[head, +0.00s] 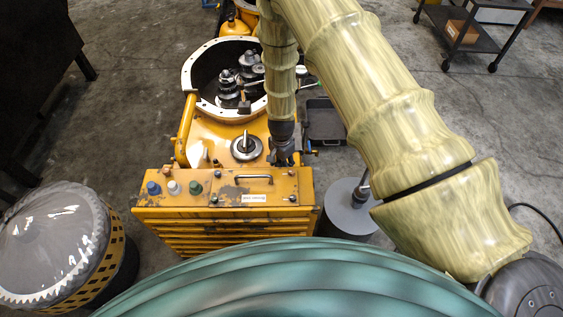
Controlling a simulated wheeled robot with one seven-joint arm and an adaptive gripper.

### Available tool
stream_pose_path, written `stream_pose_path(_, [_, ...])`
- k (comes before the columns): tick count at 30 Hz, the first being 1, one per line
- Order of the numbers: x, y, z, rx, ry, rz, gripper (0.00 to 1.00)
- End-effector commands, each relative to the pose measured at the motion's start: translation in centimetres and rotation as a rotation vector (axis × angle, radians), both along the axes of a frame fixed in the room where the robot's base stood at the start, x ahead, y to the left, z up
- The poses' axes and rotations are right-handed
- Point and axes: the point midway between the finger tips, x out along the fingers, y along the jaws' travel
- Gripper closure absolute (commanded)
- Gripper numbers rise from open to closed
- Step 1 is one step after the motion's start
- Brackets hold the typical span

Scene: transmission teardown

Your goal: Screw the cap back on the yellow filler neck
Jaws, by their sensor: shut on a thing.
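My gripper (284,160) points down over the right part of the yellow housing's top, right of a grey round plate with an upright pin (246,147). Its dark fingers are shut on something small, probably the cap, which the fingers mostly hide. I cannot pick out the filler neck for certain. A slanted yellow pipe (186,128) runs along the housing's left side, apart from my gripper. Whether the held thing touches anything below it cannot be told from this view.
The open round casing (187,80) holds dark gears. A yellow cabinet (232,225) with blue, white and green knobs and a handle stands in front. A clear-domed drum (50,235) is at left, a grey round stand (346,220) at right. A black cart (470,38) stands behind.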

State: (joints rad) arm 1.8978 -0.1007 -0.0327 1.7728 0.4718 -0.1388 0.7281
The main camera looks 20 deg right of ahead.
Motion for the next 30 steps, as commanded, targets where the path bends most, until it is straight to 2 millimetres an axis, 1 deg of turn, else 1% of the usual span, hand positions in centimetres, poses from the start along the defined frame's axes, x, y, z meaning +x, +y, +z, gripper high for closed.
stream_pose_path(5, [-0.01,-0.15,0.03,-0.001,0.000,0.001,0.94])
stream_pose_path(8, [-0.03,-0.15,0.16,-0.001,0.000,-0.042,0.94])
stream_pose_path(15, [-0.07,-0.22,0.19,-0.003,0.001,-0.356,0.94])
stream_pose_path(18, [-0.07,-0.22,0.09,-0.003,0.001,-0.431,0.94])
stream_pose_path(27, [-0.09,-0.23,-0.01,-0.003,0.001,-0.451,0.94])
stream_pose_path(30, [-0.10,-0.22,0.13,-0.003,0.001,-0.502,0.94])
